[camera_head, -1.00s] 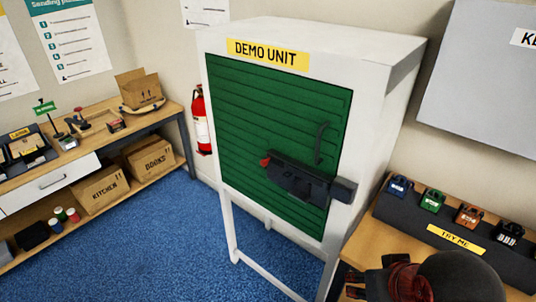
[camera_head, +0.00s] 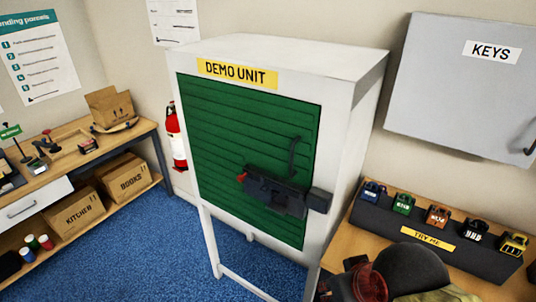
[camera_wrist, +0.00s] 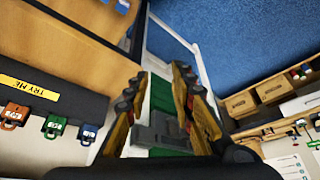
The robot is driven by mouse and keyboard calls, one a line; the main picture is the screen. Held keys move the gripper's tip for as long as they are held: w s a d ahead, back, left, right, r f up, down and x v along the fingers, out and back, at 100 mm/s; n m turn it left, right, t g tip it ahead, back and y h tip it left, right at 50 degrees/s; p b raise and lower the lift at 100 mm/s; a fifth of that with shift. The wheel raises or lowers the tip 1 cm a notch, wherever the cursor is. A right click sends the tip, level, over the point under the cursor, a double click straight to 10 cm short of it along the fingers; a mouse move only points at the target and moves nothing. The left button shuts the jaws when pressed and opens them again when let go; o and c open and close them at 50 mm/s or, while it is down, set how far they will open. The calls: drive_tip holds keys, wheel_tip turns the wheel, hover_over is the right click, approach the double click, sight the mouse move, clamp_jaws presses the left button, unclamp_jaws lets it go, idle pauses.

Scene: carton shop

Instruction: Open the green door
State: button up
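The green door (camera_head: 225,140) is a ribbed panel, shut flush in the white cabinet (camera_head: 345,130) labelled DEMO UNIT. A dark curved handle (camera_head: 293,157) stands on its right side. Below it a dark latch bar (camera_head: 275,193) with a red tip at its left end reaches across to a dark block (camera_head: 319,200) on the right frame post. In the wrist view my gripper (camera_wrist: 158,82) is open, its fingers apart, with green door surface (camera_wrist: 162,97) and a grey part showing between them. No grip on anything is visible. In the head view its fingertips are not clear.
A bench with a TRY ME sign (camera_head: 428,240) and several coloured padlocks stands right of the cabinet. A grey KEYS box (camera_head: 455,90) hangs above. A fire extinguisher (camera_head: 176,135) and a shelf with cartons (camera_head: 124,178) are at left. Blue floor (camera_head: 140,245) lies clear before them.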

drive_tip(key=w+d+f+n+g+h+p, duration=0.2)
drive_tip(key=w+n+g+h+p, duration=0.2)
drive_tip(key=n+h+p, duration=0.5)
drive_tip(key=n+t+h+p, duration=0.2)
drive_tip(key=n+t+p, duration=0.5)
drive_tip(key=n+t, duration=0.65)
approach(291, 162)
drive_tip(key=s+d+f+n+g, duration=0.3)
drive_tip(key=d+f, duration=0.3)
drive_tip(key=d, duration=0.2)
drive_tip(key=w+a+r+n+t+y, duration=0.2)
drive_tip(key=w+a+r+n+t, duration=0.2)
drive_tip(key=w+a+r+t, duration=0.15)
drive_tip(key=shift+g, duration=0.5)
drive_tip(key=x, duration=0.7)
drive_tip(key=shift+d+r+b, duration=0.15)
drive_tip(key=shift+r+b, duration=0.1)
drive_tip(key=shift+b, duration=0.15)
drive_tip(key=shift+c, duration=0.7)
clamp_jaws()
